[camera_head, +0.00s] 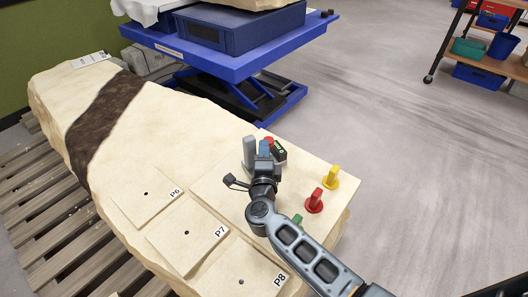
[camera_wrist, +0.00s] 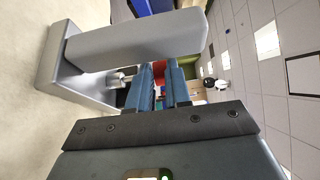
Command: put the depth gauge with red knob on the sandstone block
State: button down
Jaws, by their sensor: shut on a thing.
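The depth gauge has a grey body (camera_head: 249,150) with a red knob (camera_head: 268,139) and a dark dial with a green display (camera_head: 280,152).
A red peg (camera_head: 315,201) and a yellow peg (camera_head: 331,177) stand on the block right of my arm, and a green one (camera_head: 297,219) shows beside it. Marked squares P6, P7 and P8 (camera_head: 185,235) lie in front. A blue lift table (camera_head: 235,60) stands behind; open floor lies right.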

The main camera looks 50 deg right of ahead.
jog(key=c, duration=1.5)
grip_release()
jog(key=shift+f, duration=0.1)
jog(key=o, duration=0.4)
jog(key=shift+o, duration=0.2)
jog(key=shift+s+a, duration=0.1)
jog(key=v, duration=1.1)
jog(key=shift+s+a, duration=0.25)
jog(key=shift+a, duration=0.1)
